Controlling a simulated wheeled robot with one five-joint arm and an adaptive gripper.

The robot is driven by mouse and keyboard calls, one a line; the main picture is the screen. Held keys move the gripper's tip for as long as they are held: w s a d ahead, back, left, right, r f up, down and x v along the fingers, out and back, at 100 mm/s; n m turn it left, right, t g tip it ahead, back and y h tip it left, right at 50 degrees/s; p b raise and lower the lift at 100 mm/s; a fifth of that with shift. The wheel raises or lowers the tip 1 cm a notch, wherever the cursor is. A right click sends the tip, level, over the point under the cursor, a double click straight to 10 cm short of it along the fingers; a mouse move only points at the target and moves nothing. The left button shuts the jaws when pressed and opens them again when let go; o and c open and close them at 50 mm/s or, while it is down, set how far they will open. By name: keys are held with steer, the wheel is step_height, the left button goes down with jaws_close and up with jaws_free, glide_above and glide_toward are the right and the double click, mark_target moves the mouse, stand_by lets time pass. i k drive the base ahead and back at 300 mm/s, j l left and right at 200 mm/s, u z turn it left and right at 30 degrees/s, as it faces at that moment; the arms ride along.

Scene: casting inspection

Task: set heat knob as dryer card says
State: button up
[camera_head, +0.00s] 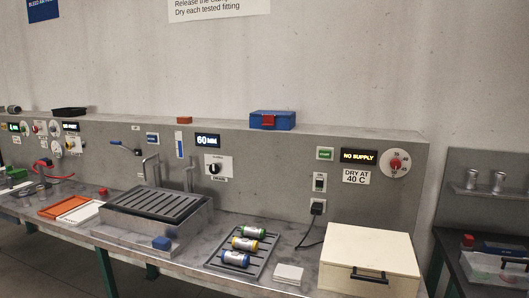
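The heat knob (395,164) is a red knob on a round white dial at the right end of the grey back panel. Its pointer direction is too small to tell. The dryer card (356,177) is a white label to the left of and below the dial, reading "DRY AT 40 C". A dark display (359,156) above the card reads "NO SUPPLY". The cream dryer box (369,252) with a dark handle stands on the bench below, its lid shut. My gripper is not in view.
A black plug with a cable (317,207) sits in the panel below a switch (320,182). A rack (238,262) with several fittings and a white block (289,274) stand left of the box. A metal basin (155,215) is further left. A side bench (485,265) stands at right.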

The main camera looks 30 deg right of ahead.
mark_target(396, 164)
steer(key=z, duration=1.85)
